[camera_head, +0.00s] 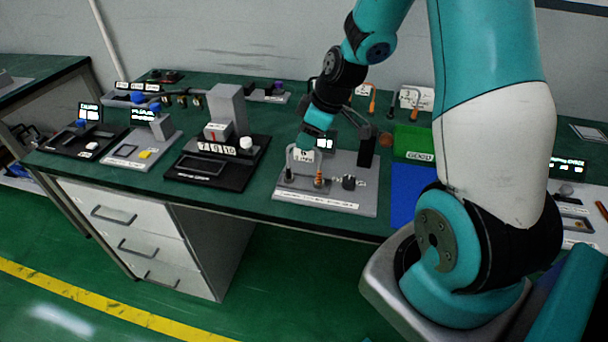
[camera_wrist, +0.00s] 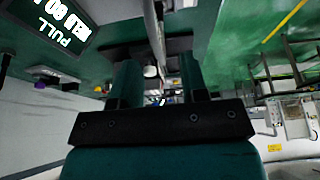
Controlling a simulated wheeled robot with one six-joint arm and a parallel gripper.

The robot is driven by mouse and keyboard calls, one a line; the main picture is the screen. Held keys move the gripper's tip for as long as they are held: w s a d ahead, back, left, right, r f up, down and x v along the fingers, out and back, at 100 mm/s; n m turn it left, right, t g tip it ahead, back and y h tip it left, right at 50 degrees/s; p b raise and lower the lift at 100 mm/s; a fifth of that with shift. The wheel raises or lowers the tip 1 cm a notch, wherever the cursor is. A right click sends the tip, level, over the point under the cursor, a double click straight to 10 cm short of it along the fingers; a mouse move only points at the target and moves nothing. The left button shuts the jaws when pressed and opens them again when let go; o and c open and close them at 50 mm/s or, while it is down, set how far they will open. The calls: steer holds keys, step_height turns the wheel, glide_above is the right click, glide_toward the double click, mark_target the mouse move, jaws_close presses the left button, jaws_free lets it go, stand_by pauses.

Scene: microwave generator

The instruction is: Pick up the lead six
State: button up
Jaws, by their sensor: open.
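The lead six, a grey arched cable with a white tag that seems to read 6 (camera_head: 303,155), stands on a grey fixture (camera_head: 350,202) at the middle of the bench. An orange-brown plug (camera_head: 319,180) shows at its right foot. My gripper (camera_head: 306,141) is right above the tag, pointing down. In the wrist view my gripper (camera_wrist: 158,75) is open, with its two teal fingers apart. A grey cable (camera_wrist: 153,28) runs down toward the gap between them. I cannot tell whether the fingers touch it.
A dark post (camera_head: 366,148) and a black knob (camera_head: 348,183) stand on the same fixture. More tagged leads (camera_head: 412,98) with orange handles are behind. Green (camera_head: 413,142) and blue (camera_head: 407,190) areas lie to the right. A black press-like device (camera_head: 215,165) stands left.

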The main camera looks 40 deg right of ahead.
mark_target(301, 155)
steer(key=p+x, duration=0.1)
steer(key=x, duration=0.4)
steer(key=shift+d, duration=0.15)
jaws_close()
